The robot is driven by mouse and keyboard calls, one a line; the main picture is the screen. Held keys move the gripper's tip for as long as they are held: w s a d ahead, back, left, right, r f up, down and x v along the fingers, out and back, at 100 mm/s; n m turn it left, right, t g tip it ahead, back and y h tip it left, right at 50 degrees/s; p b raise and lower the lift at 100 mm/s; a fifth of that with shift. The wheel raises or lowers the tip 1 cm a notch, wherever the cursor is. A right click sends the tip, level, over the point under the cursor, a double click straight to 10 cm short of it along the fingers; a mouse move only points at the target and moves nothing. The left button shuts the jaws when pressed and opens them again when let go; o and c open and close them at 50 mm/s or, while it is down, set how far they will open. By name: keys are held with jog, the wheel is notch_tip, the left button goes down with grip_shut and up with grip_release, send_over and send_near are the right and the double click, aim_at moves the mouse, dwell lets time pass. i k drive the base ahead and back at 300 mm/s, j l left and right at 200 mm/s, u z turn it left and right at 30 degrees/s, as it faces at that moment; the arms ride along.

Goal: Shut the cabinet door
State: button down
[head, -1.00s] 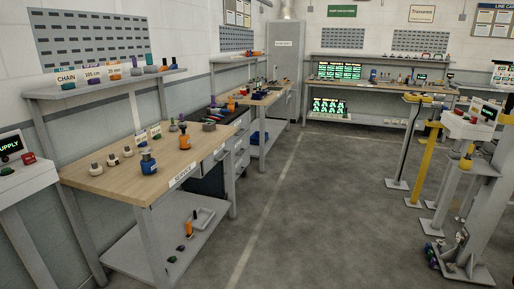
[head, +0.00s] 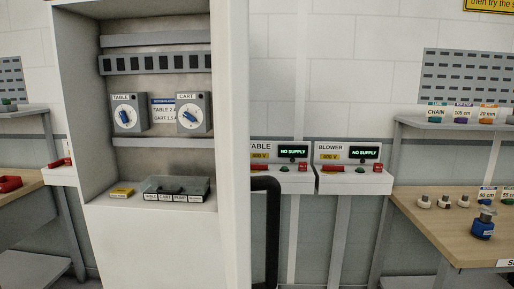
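A tall white cabinet (head: 150,245) stands open at the left of the head view, with its inside facing me. A white upright panel (head: 232,130) at its right side looks like the cabinet door, swung out toward me and seen nearly edge-on. A thick black bar (head: 268,190) curves out from the panel's right side and runs down, like a handle. My gripper is not in view.
To the right are a TABLE supply box (head: 282,168) and a BLOWER supply box (head: 352,168), both reading NO SUPPLY. A wooden workbench (head: 440,212) is further right. A yellow item (head: 122,192) and a grey tray (head: 180,196) sit on the cabinet shelf.

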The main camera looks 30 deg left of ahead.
aim_at(230, 24)
jog(key=i+u, duration=0.15)
jog(key=u, duration=0.3)
jog(key=i+l+u, duration=0.1)
jog(key=u, duration=0.35)
jog(key=i+l+u, duration=0.15)
jog(key=u, duration=0.3)
jog(key=i+l+u, duration=0.2)
jog(key=u, duration=0.25)
jog(key=i+l+u, duration=0.1)
jog(key=u, duration=0.35)
jog(key=i+l+u, duration=0.15)
jog(key=l+u, duration=0.1)
jog(key=l, duration=0.2)
jog(key=k+j+z, duration=0.25)
jog(key=k, duration=0.3)
jog(key=l, duration=0.15)
